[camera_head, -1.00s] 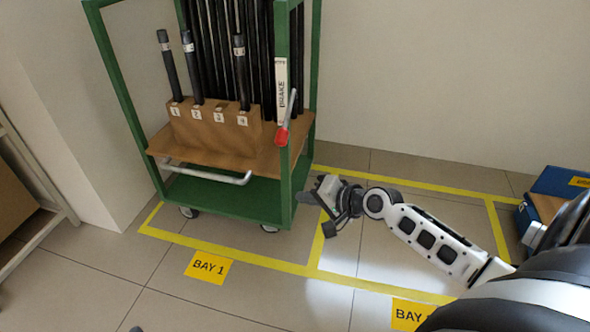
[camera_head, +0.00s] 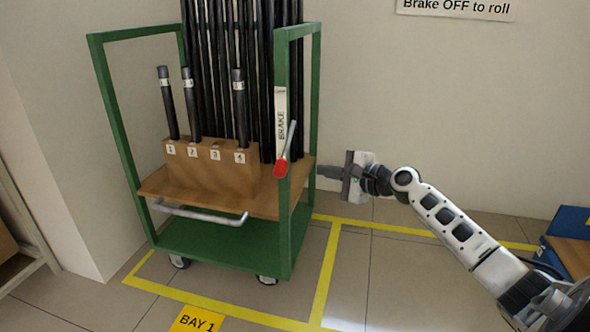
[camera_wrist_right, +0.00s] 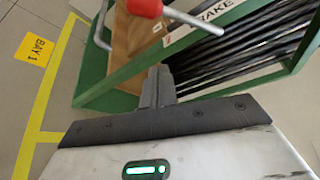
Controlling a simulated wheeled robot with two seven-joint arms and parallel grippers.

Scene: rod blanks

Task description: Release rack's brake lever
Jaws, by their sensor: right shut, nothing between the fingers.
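The brake lever (camera_head: 285,150) is on the right front post of the green rack (camera_head: 102,92), just below the white BRAKE label (camera_head: 281,120). Its red knob is at the lower end and its metal rod slants up and slightly right. In the right wrist view the lever's red knob (camera_wrist_right: 146,8) is at the top, with the rod reaching right. My right gripper (camera_head: 322,171) is shut and empty, to the right of the post at about knob height, pointing left. In the right wrist view its fingers (camera_wrist_right: 158,85) are together, apart from the knob. My left gripper is out of view.
The rack stands in yellow-taped BAY 1 (camera_head: 198,320) and holds black rods in a numbered wooden block (camera_head: 212,172). A grey handle (camera_head: 200,214) sticks out at its front. A blue box (camera_head: 572,220) stands at the right. Floor right of the rack is clear.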

